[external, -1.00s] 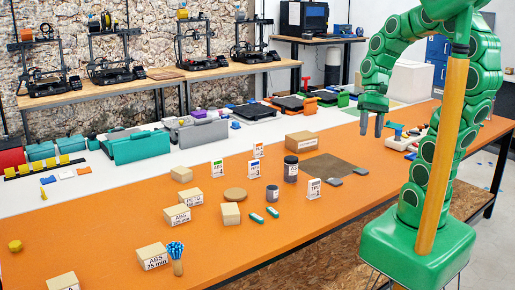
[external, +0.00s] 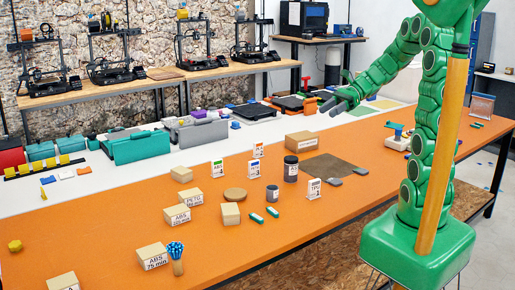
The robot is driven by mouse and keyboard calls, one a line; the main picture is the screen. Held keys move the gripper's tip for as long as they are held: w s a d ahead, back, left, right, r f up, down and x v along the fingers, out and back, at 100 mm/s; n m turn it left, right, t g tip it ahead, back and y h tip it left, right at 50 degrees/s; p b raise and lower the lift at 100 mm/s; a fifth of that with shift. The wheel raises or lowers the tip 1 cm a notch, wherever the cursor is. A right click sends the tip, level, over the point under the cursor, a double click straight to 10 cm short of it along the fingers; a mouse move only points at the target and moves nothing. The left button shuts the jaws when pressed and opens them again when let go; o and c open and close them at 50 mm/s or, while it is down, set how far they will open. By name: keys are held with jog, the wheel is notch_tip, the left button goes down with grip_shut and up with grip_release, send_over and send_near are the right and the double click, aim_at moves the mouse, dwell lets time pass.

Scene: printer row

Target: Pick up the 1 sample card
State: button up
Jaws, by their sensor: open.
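Several small white cards stand upright on the orange table. One with an orange top (external: 257,150) stands at the back, left of a cardboard box; its print looks like PLA, and its numeral is too small to read surely. A green-topped ABS card (external: 217,168) reads 4. A blue-topped card (external: 253,168) stands in front of the orange-topped one. A TPU card (external: 314,188) reads 3. My gripper (external: 328,110) is open and empty, high to the right of and beyond the cards, its fingers pointing left and down. It touches no card.
The front of the orange table (external: 260,250) is mostly clear.

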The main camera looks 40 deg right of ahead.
send_near(309, 191)
jog(key=shift+a+r, duration=0.1)
jog(key=shift+a, duration=0.65)
jog(key=shift+x, duration=1.2)
jog(key=shift+f+x, duration=0.15)
jog(key=shift+x, duration=1.2)
jog(key=shift+f+x, duration=0.15)
jog(key=shift+x, duration=1.2)
jog(key=shift+w+d, duration=0.15)
grip_shut()
